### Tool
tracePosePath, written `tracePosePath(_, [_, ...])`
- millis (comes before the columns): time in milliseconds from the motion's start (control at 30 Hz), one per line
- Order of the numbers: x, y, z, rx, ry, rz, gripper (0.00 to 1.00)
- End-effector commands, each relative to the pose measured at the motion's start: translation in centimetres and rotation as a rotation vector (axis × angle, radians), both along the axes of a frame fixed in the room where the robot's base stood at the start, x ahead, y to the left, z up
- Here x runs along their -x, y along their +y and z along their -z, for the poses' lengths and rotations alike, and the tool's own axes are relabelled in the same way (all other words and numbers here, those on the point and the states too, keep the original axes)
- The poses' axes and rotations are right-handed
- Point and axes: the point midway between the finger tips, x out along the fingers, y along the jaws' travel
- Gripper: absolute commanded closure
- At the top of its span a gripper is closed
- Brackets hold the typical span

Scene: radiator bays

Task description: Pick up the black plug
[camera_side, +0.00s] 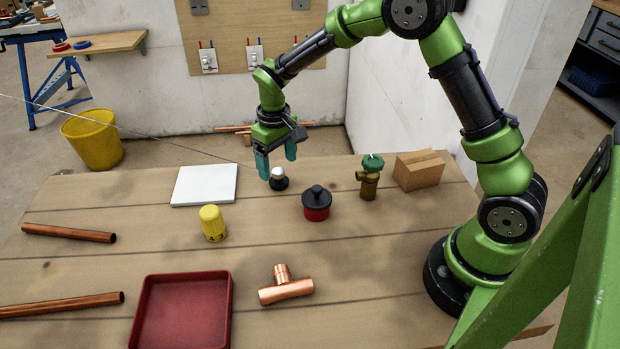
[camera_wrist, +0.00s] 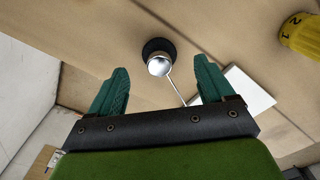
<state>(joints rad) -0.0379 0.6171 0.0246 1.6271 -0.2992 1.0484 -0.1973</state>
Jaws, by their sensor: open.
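The black plug (camera_side: 279,184) stands on the wooden bench, a small dark round base with a shiny pale top. It also shows in the wrist view (camera_wrist: 153,46), ahead of the space between my fingertips. My gripper (camera_side: 277,160) is open and empty, with teal fingers pointing down just above and around the plug's top in the side view. In the wrist view my gripper (camera_wrist: 161,72) has its fingers spread on either side, apart from the plug. I cannot tell the exact height gap.
A red pot with a black lid (camera_side: 316,204) stands close right of the plug. A green-topped brass valve (camera_side: 370,180) and cardboard box (camera_side: 419,170) are farther right. A white tile (camera_side: 205,185), yellow cap (camera_side: 212,223), red tray (camera_side: 150,320) and copper tee (camera_side: 285,288) lie around.

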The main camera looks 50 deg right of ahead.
Motion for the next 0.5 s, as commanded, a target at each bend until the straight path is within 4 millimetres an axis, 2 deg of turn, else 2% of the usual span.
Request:
tracePosePath(100, [-0.1,-0.1,2.1,0.0,0.005,0.002,0.18])
tracePosePath(233, [-0.2,-0.1,3.6,0.001,0.003,0.0,0.18])
tracePosePath(500, [-0.2,-0.1,4.1,0.0,0.0,0.001,0.18])
